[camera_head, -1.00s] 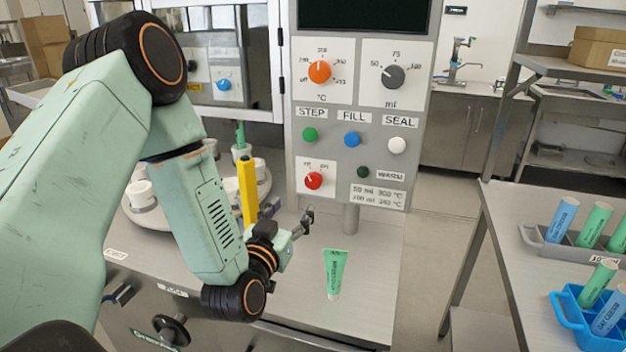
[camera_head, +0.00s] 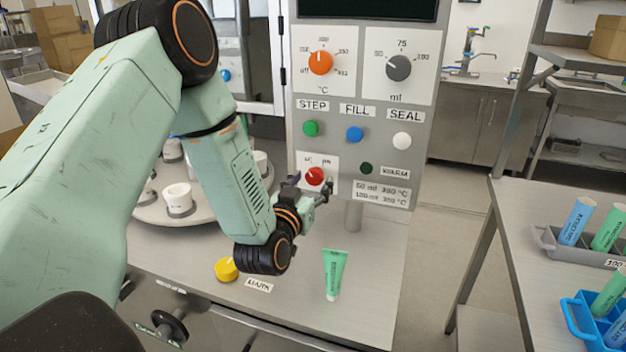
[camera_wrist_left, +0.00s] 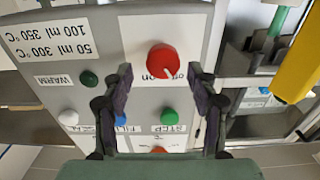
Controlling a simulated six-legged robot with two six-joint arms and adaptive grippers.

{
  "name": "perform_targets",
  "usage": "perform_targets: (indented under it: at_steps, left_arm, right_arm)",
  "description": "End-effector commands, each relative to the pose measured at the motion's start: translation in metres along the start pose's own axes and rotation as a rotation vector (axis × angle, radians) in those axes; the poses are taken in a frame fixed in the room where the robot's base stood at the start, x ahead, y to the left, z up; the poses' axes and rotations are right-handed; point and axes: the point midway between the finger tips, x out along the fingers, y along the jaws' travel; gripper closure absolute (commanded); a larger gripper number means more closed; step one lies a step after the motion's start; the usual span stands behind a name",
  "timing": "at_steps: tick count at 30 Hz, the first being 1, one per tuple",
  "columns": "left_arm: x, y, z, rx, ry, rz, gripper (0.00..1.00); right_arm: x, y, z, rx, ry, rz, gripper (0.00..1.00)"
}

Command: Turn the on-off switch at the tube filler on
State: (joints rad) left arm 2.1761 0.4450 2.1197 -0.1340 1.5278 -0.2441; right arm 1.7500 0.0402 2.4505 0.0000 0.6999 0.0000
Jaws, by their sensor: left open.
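The on-off switch (camera_head: 315,176) is a red round knob on a white plate low on the tube filler's grey front panel. In the left wrist view the knob (camera_wrist_left: 162,59) appears upside down, its white mark on the side of the "off" label. My left gripper (camera_head: 310,187) is open just in front of the knob in the head view. In the wrist view its two dark fingertips (camera_wrist_left: 160,75) lie to either side of the knob's lower edge, with visible gaps; contact does not show. My right gripper is not in view.
Green, blue and white buttons (camera_head: 355,134) sit above the knob, a dark green lamp (camera_head: 366,168) to its right. A yellow bar (camera_wrist_left: 302,68) stands close in the wrist view. Right table holds a blue crate (camera_head: 575,318).

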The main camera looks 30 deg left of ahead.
Motion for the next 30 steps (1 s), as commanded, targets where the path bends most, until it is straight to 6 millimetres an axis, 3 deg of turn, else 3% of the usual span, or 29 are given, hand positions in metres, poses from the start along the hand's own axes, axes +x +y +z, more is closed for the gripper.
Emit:
perform_targets:
  at_steps: [4, 13, 30]
  left_arm:
    - [0.011, 0.000, 0.000, 0.001, 0.001, 0.000, 0.41]
    - [0.015, 0.000, 0.000, 0.000, 0.000, 0.000, 0.41]
    - [0.015, 0.000, 0.000, -0.001, 0.000, -0.002, 0.90]
  right_arm:
    - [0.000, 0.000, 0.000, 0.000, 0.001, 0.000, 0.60]
    - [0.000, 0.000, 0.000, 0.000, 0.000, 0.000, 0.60]
    - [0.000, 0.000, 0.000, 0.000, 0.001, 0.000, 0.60]
